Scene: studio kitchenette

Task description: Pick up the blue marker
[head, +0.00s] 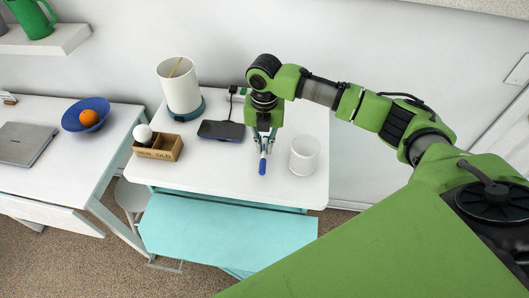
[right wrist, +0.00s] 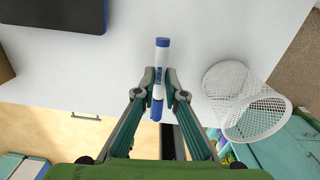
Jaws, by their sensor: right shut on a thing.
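The blue marker (head: 262,167) has a white body and a blue cap. It also shows in the right wrist view (right wrist: 161,54), between the fingertips of my right gripper. My right gripper (head: 264,147) is shut on the marker, over the white table (head: 225,168). In the right wrist view the gripper (right wrist: 159,88) grips the marker around its middle, with an end sticking out on either side. I cannot tell whether the marker touches the tabletop. My left gripper is not in view.
A white mesh cup (head: 304,155) stands just right of the gripper. A dark pad (head: 221,130) lies to its left, beside a small cardboard box (head: 157,146) and a tall white container (head: 180,88). A teal surface (head: 225,232) is at the table's front. Bare tabletop shows between these things.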

